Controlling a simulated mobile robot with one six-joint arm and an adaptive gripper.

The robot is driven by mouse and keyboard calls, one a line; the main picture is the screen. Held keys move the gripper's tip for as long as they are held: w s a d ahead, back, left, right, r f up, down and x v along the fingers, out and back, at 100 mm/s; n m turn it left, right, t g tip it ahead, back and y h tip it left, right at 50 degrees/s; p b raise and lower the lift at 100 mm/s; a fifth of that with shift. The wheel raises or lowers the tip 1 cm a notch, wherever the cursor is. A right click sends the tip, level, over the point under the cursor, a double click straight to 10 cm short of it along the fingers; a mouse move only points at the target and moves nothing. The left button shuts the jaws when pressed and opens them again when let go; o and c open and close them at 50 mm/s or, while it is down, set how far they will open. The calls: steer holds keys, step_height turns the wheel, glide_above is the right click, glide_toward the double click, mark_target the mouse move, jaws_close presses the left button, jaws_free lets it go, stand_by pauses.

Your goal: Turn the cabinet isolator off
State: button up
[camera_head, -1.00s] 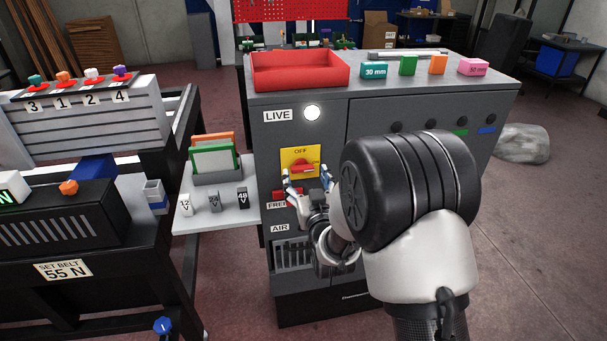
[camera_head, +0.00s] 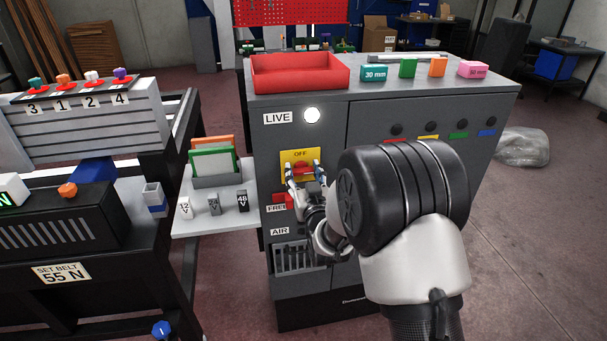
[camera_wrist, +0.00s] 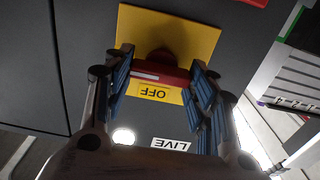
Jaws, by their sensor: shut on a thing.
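The isolator is a red handle (camera_head: 303,166) on a yellow plate (camera_head: 288,155) marked OFF, on the front of the grey cabinet (camera_head: 355,78). In the wrist view the red handle (camera_wrist: 165,73) lies roughly crosswise between my fingers, with a pale line on its edge. The yellow plate (camera_wrist: 208,32) shows behind it, its OFF label upside down. My gripper (camera_head: 304,174) is at the handle, its blue-padded fingers shut on the handle's two ends. A round white lamp (camera_head: 312,115) beside the LIVE label (camera_head: 277,118) looks bright.
A red switch labelled FREI-something (camera_head: 279,200), partly hidden, and an AIR label (camera_head: 279,231) sit below the plate. A red tray (camera_head: 300,85) and coloured blocks stand on the cabinet top.

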steer(key=c, duration=0.4)
steer(key=shift+n, duration=0.3)
steer(key=n, duration=0.3)
steer(key=shift+a, duration=0.1)
steer(key=n, duration=0.9)
steer(key=shift+a+n, duration=0.1)
steer(key=shift+n, duration=0.2)
steer(key=n, duration=0.4)
steer(key=shift+f+n, duration=0.1)
steer(key=shift+n, duration=0.2)
steer(key=o, duration=1)
